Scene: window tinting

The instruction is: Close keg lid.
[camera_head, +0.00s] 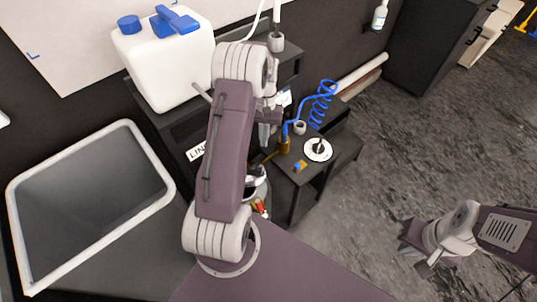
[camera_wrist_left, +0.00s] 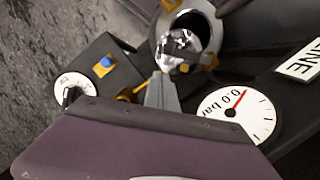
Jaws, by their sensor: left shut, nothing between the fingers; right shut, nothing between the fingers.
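In the left wrist view, a round grey rim with a dark opening (camera_wrist_left: 205,25) shows at the top, and looks like the keg mouth. A shiny, glass-like rounded piece (camera_wrist_left: 178,48) with small brass parts sits at its near side; I cannot tell if this is the lid. In the head view, my arm hides most of this area. My left gripper (camera_wrist_left: 163,90) is shut and empty, its tips just below the shiny piece in the picture; contact is unclear. It also shows in the head view (camera_head: 265,135). My right gripper (camera_head: 414,254) is shut and empty, far right over the floor.
A round gauge (camera_wrist_left: 238,112) reads 0.0 bar beside the left gripper. A black stand holds a white dial (camera_head: 318,150), a brass fitting (camera_head: 284,145) and a blue coiled hose (camera_head: 321,103). A white jug (camera_head: 165,62) stands behind.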

